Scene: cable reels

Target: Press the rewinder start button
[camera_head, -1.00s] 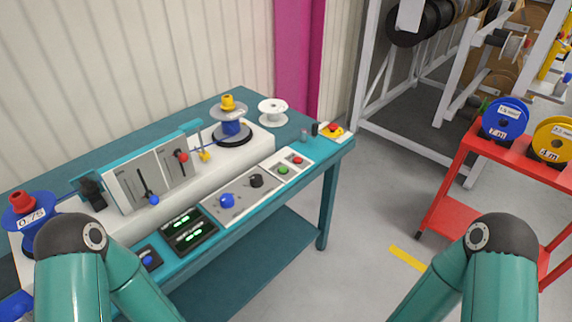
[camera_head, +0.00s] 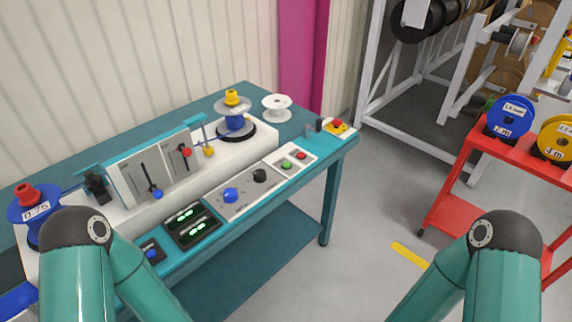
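The rewinder machine (camera_head: 220,152) stands on a teal bench on the left. Its front panel carries a green button (camera_head: 287,165) beside a red button (camera_head: 301,156), both on a small white plate. To their left are a black knob (camera_head: 259,175) and a blue knob (camera_head: 230,195). Both my arms show at the bottom of the view, but neither gripper is in the picture. No part of me is seen touching the buttons.
A blue reel (camera_head: 38,214) sits at the machine's left end and another reel (camera_head: 235,121) on its right turntable. A red cart (camera_head: 464,180) with reels stands right. Grey floor between is clear.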

